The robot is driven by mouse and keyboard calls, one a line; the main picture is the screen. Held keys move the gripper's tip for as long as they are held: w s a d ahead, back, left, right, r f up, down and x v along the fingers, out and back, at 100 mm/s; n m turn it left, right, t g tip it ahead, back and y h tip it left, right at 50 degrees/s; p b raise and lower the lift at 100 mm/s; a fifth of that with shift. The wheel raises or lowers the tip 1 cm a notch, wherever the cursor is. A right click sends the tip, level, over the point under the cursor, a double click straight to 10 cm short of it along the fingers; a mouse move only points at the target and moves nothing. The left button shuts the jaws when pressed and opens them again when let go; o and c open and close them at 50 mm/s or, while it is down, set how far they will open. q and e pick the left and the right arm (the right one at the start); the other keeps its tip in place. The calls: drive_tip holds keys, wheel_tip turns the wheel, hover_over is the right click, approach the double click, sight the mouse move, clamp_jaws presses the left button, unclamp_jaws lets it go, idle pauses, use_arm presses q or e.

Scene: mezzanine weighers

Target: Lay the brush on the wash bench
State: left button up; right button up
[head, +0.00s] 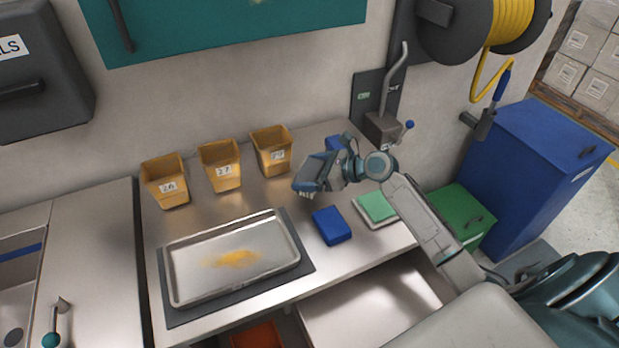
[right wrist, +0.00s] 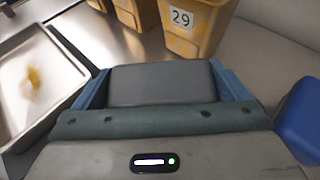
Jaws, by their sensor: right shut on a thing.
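My right gripper (head: 308,176) is above the back of the middle steel bench, in front of the tubs. It is shut on a grey block, seen between its fingers in the right wrist view (right wrist: 163,86). The block is held clear of the bench top. The wash bench (head: 95,240) looks to be the steel bench with a sink (head: 22,275) and a tap at the far left. My left gripper is not in view.
A steel tray (head: 190,287) with orange powder lies on a dark mat. Tubs 26 (head: 165,182), 27 (head: 221,167) and 29 (head: 271,152) stand behind it. A blue block (head: 332,226) and a green pad (head: 377,206) lie to the right. A drawer (head: 370,300) stands open in front.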

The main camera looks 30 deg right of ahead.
drive_tip(key=shift+w+f, duration=0.15)
drive_tip(key=shift+f, duration=0.05)
wheel_tip(320, 180, down, 2)
drive_tip(key=shift+f+p, duration=0.15)
drive_tip(key=shift+p, duration=0.35)
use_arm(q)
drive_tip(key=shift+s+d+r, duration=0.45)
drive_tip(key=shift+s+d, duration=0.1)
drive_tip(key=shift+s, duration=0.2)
use_arm(e)
drive_tip(key=shift+f, duration=0.45)
drive_tip(key=shift+f, duration=0.1)
drive_tip(key=o, duration=0.7)
drive_tip(key=shift+c, duration=0.2)
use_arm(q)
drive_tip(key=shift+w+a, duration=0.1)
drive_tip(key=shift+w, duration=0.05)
